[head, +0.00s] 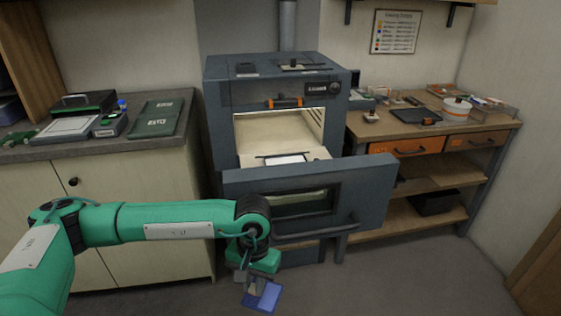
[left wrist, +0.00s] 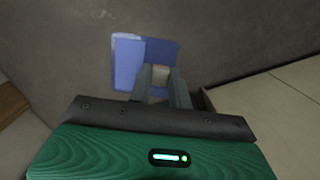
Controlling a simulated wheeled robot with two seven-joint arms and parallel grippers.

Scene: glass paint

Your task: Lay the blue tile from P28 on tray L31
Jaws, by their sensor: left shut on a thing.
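The blue tile (head: 263,297) is a flat blue piece with a lighter band on one side. My left gripper (head: 251,285) is shut on its edge and holds it low in front of the kiln, above the floor. In the left wrist view the tile (left wrist: 133,66) sticks out beyond the fingers of my left gripper (left wrist: 161,84). A pale tray (head: 284,159) lies at the kiln's mouth, behind the lowered door; I cannot read a label on it. My right gripper is out of view.
The grey kiln (head: 222,130) is open, and its door (head: 376,180) juts forward between my left gripper and the chamber. A workbench (head: 490,125) with tools stands at the right. A counter (head: 175,103) with dark green pads stands at the left. The floor ahead is clear.

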